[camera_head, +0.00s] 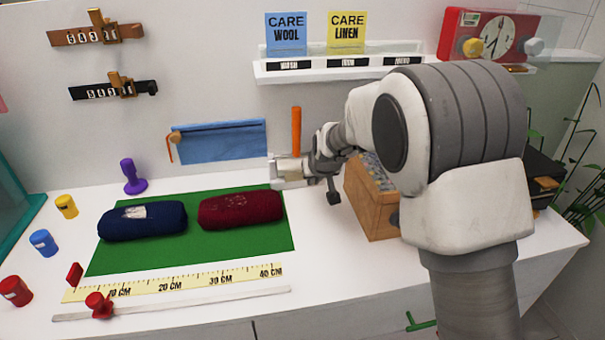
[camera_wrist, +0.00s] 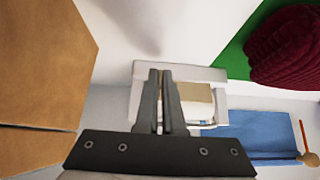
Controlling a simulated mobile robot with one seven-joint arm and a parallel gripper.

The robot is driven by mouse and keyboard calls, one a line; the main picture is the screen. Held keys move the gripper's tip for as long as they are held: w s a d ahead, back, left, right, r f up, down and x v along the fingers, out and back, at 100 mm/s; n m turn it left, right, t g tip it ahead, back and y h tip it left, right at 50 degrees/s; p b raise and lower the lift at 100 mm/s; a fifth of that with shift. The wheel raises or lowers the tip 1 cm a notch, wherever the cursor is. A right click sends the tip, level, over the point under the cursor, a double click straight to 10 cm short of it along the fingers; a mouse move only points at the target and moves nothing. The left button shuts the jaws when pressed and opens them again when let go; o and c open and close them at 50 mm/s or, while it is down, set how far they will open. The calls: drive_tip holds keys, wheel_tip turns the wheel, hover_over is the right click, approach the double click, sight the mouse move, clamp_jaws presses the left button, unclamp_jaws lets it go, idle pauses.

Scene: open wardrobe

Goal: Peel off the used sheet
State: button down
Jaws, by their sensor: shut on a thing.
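A cream roll (camera_head: 289,169) sits in a pale grey frame (camera_head: 284,186) near the back of the table, with an upright orange handle (camera_head: 297,130) just behind. In the wrist view, the roll (camera_wrist: 198,99) shows inside the frame (camera_wrist: 218,76), right of my fingers. My gripper (camera_wrist: 165,100) reaches over the frame, its two fingers nearly together, with a thin cream strip between them that looks like the roll's sheet. The fingers hide the roll's left part. In the head view my gripper (camera_head: 308,170) comes from the right, and its fingertips are hard to make out.
A wooden box (camera_head: 372,205) stands close right of my gripper. Maroon (camera_head: 241,209) and navy (camera_head: 142,221) knitted rolls lie on a green mat (camera_head: 190,256). A blue cloth (camera_head: 220,138) hangs on the wall. A ruler (camera_head: 175,283) and coloured pegs lie at front left.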

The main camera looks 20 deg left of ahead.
drive_tip(key=shift+s+d+f+b, duration=0.15)
drive_tip(key=shift+s+d+b, duration=0.15)
drive_tip(key=shift+s, duration=0.3)
idle(0.6)
drive_tip(key=shift+s+d+f+b, duration=0.1)
drive_tip(key=shift+s+d+b, duration=0.2)
drive_tip(key=shift+s, duration=0.4)
drive_tip(key=shift+s+d+b, duration=0.25)
drive_tip(key=shift+s+d, duration=0.15)
drive_tip(key=shift+s, duration=0.3)
drive_tip(key=shift+s+d+f+b, duration=0.1)
drive_tip(key=shift+s+d+b, duration=0.2)
drive_tip(key=shift+s, duration=0.4)
drive_tip(key=shift+r, duration=0.15)
